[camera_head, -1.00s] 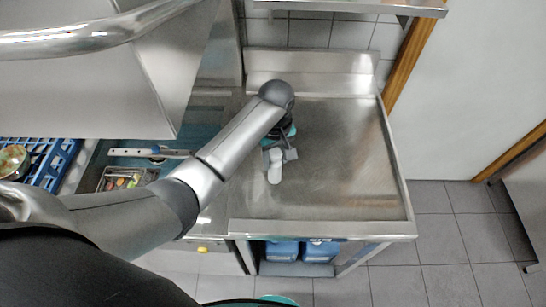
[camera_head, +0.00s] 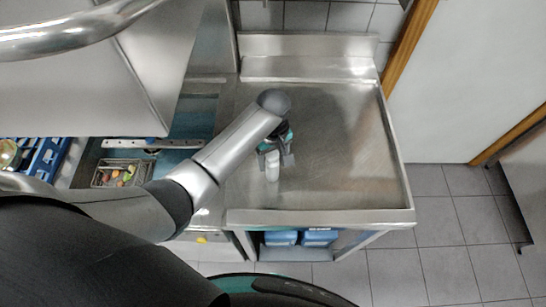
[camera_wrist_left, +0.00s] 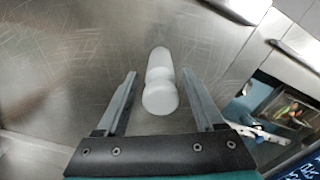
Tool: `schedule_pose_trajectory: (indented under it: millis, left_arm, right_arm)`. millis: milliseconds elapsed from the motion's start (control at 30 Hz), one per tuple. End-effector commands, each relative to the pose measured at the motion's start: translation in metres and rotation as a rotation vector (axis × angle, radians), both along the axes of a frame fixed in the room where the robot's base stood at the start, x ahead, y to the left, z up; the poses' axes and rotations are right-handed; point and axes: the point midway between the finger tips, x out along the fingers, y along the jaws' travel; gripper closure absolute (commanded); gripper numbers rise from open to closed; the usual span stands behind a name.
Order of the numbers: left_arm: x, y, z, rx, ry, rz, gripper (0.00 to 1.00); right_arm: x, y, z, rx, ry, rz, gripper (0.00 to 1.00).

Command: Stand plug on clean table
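The white plug (camera_head: 272,172) is on the steel clean table (camera_head: 330,140), near its front left part. In the head view it looks upright, but I cannot tell for sure. In the left wrist view the plug (camera_wrist_left: 160,92) shows a rounded near end and a narrower waist. My left gripper (camera_head: 277,159) is right at the plug, reaching in from the left. In the wrist view its two fingers (camera_wrist_left: 160,76) are spread wide, one on each side of the plug, with gaps between. My right gripper is out of view.
A raised steel backsplash (camera_head: 310,68) bounds the table at the back. The table's right half is bare. To the left are a basket with food pieces (camera_head: 121,173) and a blue rack (camera_head: 48,158). Blue containers (camera_head: 319,237) stand beneath the table.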

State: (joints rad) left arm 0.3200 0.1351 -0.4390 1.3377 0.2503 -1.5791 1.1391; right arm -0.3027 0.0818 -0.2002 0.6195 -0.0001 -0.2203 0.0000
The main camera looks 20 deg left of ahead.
Motion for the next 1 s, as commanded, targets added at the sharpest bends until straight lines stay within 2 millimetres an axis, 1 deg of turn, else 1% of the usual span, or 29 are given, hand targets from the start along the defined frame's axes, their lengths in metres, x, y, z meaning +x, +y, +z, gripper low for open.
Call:
schedule_pose_trajectory:
  millis: [267,467,567,900,1000]
  left_arm:
    - [0.000,0.000,0.000,-0.001,-0.001,0.000,0.24]
    - [0.001,-0.001,0.012,-0.002,-0.003,-0.001,0.24]
    - [0.001,-0.001,0.025,-0.002,-0.004,-0.001,0.24]
    - [0.001,-0.001,0.094,-0.002,-0.005,-0.001,0.24]
    - [0.001,0.000,0.110,0.000,-0.004,-0.001,0.24]
  right_arm:
    - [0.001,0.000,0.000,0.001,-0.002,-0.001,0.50]
    - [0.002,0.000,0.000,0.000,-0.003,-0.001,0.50]
    - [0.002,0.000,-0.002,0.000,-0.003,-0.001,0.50]
    - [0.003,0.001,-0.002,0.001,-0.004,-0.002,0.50]
    - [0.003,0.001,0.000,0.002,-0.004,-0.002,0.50]
